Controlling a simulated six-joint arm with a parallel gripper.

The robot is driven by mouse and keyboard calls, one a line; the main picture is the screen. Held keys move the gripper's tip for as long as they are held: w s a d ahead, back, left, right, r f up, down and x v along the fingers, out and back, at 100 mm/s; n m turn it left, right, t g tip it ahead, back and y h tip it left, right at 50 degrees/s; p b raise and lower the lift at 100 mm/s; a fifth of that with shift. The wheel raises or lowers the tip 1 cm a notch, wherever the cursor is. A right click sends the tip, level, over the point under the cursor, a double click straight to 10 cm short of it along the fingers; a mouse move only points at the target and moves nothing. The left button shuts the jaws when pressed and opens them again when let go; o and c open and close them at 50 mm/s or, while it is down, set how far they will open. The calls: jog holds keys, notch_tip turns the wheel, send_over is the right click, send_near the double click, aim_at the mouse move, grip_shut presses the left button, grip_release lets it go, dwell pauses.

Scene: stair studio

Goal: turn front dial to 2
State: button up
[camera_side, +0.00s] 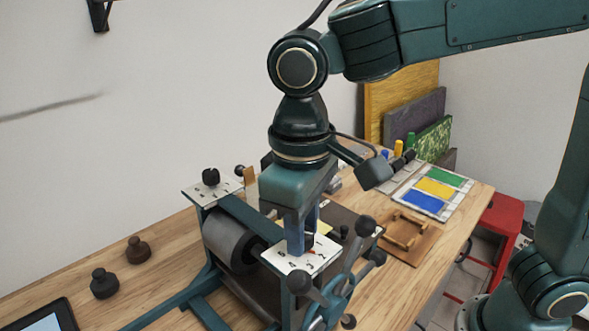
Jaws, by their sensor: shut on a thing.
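My gripper (302,238) points down over the front dial plate (284,261) of the roller press (232,245). It is shut on the front dial, which is mostly hidden between the fingers. A small red mark shows on the plate beside the fingers. The white plate carries small dark marks, too small to read surely. A second dial, with a black knob (210,176) on its own white plate (196,191), stands at the back left of the press.
A spoked hand wheel with dark knobs (366,227) stands close to the right of my gripper. Two dark weights (104,283) are on the table at left, near a tablet (45,318). A colour tray (438,188) and a wooden frame (405,231) lie at right.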

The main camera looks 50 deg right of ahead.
jog(key=shift+r, duration=0.1)
jog(key=o, duration=1)
jog(key=shift+a+r, duration=0.15)
jog(key=shift+r, duration=3.55)
